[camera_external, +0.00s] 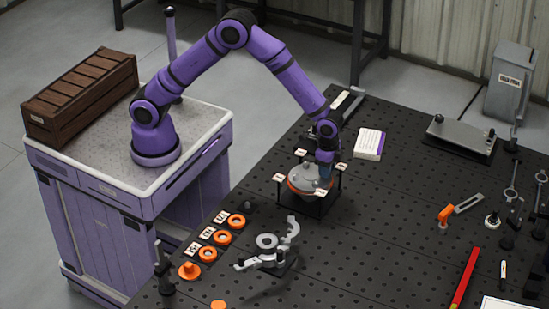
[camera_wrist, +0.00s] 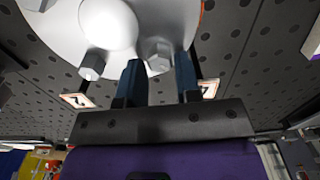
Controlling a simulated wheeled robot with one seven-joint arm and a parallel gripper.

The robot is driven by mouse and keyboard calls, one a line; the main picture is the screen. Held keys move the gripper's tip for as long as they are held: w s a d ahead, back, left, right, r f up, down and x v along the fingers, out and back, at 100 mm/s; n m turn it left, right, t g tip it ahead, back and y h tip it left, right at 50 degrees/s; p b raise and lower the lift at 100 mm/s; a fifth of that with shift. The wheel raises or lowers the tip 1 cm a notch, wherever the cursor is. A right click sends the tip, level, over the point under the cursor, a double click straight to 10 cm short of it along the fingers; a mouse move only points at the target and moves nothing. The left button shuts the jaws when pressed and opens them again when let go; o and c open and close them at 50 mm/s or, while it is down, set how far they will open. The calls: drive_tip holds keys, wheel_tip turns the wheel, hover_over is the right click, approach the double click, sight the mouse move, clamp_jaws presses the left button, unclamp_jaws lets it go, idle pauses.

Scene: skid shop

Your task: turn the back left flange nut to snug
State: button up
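The grey domed flange (camera_external: 302,181) with an orange edge sits in a black fixture on the table. In the wrist view its pale face (camera_wrist: 120,25) fills the top. A silver hex nut (camera_wrist: 158,55) shows between the fingertips of my gripper (camera_wrist: 160,62), and a second hex nut (camera_wrist: 92,65) lies left of them. The blue fingers stand apart, with a gap visible beside the first nut; contact is not visible. In the external view my gripper (camera_external: 325,170) is down at the flange's right side, hiding part of it. I cannot tell which nut is the back left one.
Small tags (camera_external: 323,191) stand on posts around the fixture, close to my gripper. A white block (camera_external: 369,144) lies to the right. Orange rings (camera_external: 222,238) and a grey clamp-like part (camera_external: 268,252) lie in front.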

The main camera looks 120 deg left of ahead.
drive_tip(key=shift+o, duration=0.7)
drive_tip(key=shift+a, duration=0.15)
drive_tip(key=shift+s+a, duration=0.1)
drive_tip(key=shift+s, duration=0.05)
wheel_tip(320, 180, up, 11)
drive_tip(key=shift+d, duration=0.35)
drive_tip(key=shift+f, duration=0.1)
